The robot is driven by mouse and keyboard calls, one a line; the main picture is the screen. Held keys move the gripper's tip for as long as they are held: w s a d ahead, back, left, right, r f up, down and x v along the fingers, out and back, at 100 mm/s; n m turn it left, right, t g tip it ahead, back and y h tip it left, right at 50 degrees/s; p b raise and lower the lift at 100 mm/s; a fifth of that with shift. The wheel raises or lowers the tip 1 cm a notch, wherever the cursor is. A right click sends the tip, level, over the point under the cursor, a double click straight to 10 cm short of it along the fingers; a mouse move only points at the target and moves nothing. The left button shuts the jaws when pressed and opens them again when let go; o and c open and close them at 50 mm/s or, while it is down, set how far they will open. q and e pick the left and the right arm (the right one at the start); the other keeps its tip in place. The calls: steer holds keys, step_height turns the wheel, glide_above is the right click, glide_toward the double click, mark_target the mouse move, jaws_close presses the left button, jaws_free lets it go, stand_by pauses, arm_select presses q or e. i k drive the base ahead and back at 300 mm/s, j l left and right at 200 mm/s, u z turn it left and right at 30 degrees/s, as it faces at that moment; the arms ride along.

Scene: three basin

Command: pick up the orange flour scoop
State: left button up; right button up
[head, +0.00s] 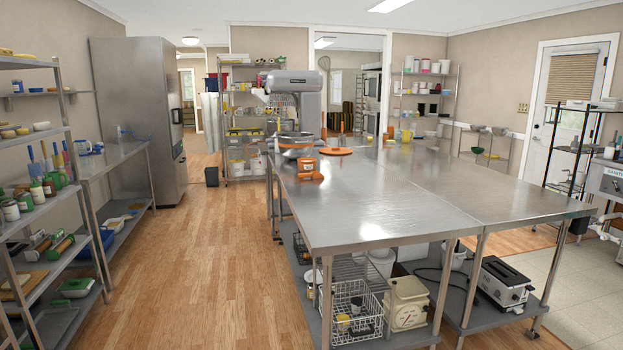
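Several orange items stand at the far end of the long steel table (390,205). The nearest is a blocky orange item (308,168) on the table's left edge, in front of the mixer. A flat orange disc-like item (337,151) lies a little farther back, with a thin upright orange piece (342,128) behind it. Another small orange item (391,132) is farther right. They are too small to tell which one is the flour scoop. Neither of my grippers shows in the head view.
A large grey mixer (293,82) with a steel bowl (296,140) stands at the table's far left. A loaded shelf rack (40,215) and a side table (105,160) line the left. The wood floor aisle (200,260) between is clear. The near tabletop is bare.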

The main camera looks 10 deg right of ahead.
mark_target(313, 174)
steer(key=i+j+u, duration=0.2)
steer(key=i+u, duration=0.15)
steer(key=i, duration=0.75)
steer(key=i+l+u, duration=0.15)
steer(key=i+u, duration=0.25)
steer(key=i, duration=0.7)
steer(key=i+z, duration=0.2)
steer(key=i, duration=0.3)
steer(key=i+z, duration=0.25)
steer(key=i, duration=0.2)
steer(key=i+j+z, duration=0.2)
steer(key=i, duration=0.3)
steer(key=i+j+z, duration=0.25)
steer(key=i, duration=0.2)
steer(key=l, duration=0.1)
